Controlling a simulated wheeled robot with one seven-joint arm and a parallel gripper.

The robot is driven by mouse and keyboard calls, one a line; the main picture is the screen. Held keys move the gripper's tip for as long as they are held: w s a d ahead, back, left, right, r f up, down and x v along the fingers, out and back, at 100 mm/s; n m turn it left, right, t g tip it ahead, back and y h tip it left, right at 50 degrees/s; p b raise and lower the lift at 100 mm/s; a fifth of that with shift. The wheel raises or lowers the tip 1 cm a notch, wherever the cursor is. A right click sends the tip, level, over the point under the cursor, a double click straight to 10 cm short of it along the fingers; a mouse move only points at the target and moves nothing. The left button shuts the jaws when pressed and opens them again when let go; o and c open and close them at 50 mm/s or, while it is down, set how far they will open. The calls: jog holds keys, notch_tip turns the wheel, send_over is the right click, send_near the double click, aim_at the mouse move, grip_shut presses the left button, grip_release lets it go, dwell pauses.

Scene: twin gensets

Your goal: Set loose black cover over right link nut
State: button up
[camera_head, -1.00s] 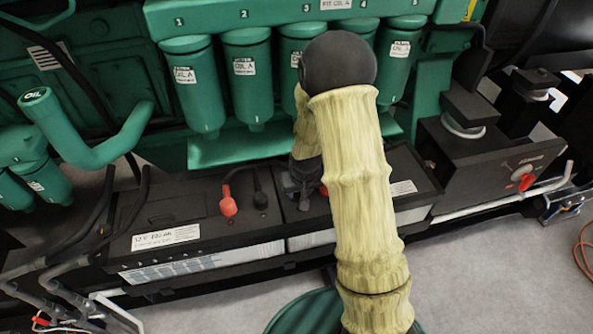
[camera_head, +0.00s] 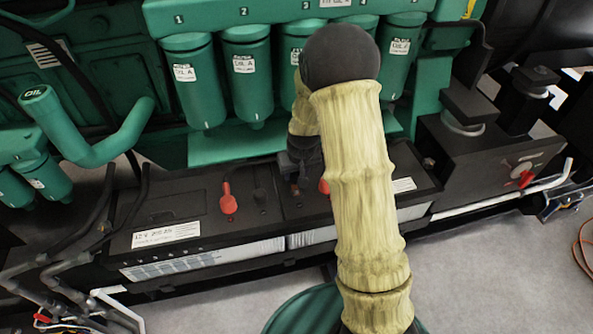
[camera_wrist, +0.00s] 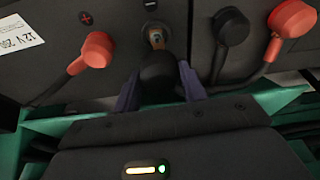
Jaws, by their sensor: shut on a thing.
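My gripper (camera_wrist: 160,88) has its two purple fingers closed around the loose black cover (camera_wrist: 158,70), a dark rounded cap, in the wrist view. Just beyond the cover, the bare brass-coloured right link nut (camera_wrist: 155,38) shows on the battery top. The nut also shows in the head view (camera_head: 295,189), just below my gripper (camera_head: 299,165). The nut is uncovered; I cannot tell the exact gap to the cover. The cover is hard to make out in the head view.
A red cover (camera_wrist: 97,48) sits on one side of the nut; a seated black cover (camera_wrist: 228,25) and another red cover (camera_wrist: 290,18) sit on the other. Green oil filters (camera_head: 248,80) hang behind the batteries (camera_head: 165,230), close to my arm.

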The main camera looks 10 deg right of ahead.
aim_at(296, 189)
jog(key=shift+f+b, duration=1.55)
jog(key=shift+f, duration=0.75)
jog(key=shift+f+b, duration=0.65)
jog(key=shift+f, duration=0.4)
jog(key=o, duration=1)
jog(key=shift+o, duration=0.6)
jog(key=shift+o, duration=1.1)
